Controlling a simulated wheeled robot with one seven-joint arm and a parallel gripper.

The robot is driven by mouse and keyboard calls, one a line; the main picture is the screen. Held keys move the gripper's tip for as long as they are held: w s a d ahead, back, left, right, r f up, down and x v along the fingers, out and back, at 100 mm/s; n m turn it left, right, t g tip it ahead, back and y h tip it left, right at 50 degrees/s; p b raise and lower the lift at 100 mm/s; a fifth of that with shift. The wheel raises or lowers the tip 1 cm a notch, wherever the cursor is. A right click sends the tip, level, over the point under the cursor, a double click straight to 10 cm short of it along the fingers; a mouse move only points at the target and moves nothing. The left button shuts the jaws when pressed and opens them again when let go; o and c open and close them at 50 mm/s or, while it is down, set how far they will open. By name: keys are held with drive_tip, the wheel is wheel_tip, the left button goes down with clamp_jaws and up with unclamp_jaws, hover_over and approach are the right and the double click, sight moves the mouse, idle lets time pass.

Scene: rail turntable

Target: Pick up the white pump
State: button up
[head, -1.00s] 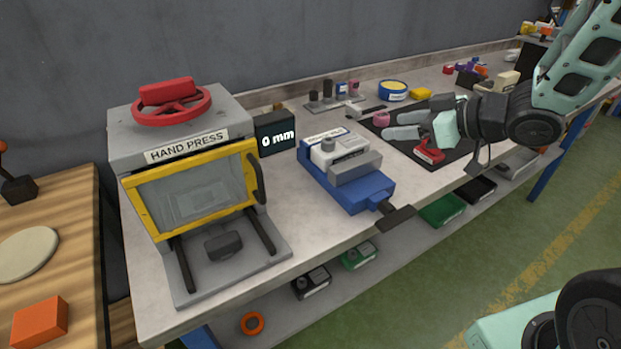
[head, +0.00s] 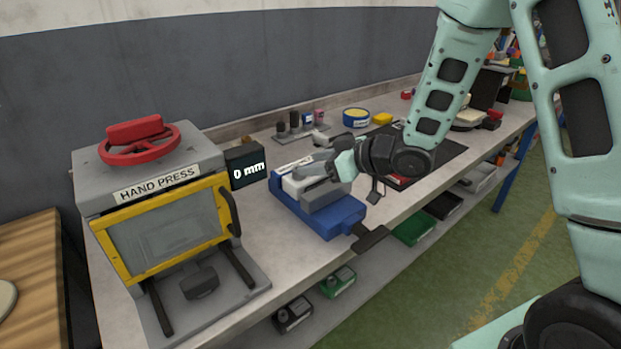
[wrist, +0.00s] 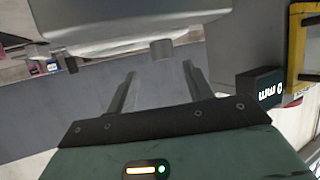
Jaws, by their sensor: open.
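The white pump (head: 292,188) sits in the blue vise (head: 322,222) on the workbench, beside the vise's grey jaw block. My gripper (head: 312,166) is over the vise, at the pump, and hides part of it in the head view. In the wrist view, which is upside down, the pump (wrist: 120,22) fills the upper middle, with its short grey knob pointing down in the picture. My open gripper (wrist: 160,72) has one finger on each side, with the knob roughly in line between the tips. I cannot tell whether the fingers touch the pump.
The hand press (head: 160,230) with its yellow frame stands left of the vise. The 0 mm display (head: 246,166) stands between them and also shows in the wrist view (wrist: 262,88). The vise handle (head: 369,240) sticks out past the bench edge. A small rack (head: 300,133) stands behind.

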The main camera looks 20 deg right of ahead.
drive_tip(key=x, duration=0.5)
drive_tip(key=shift+s+a+f+p, duration=0.2)
drive_tip(key=shift+s+f+p, duration=0.1)
drive_tip(key=shift+f+p, duration=0.1)
clamp_jaws()
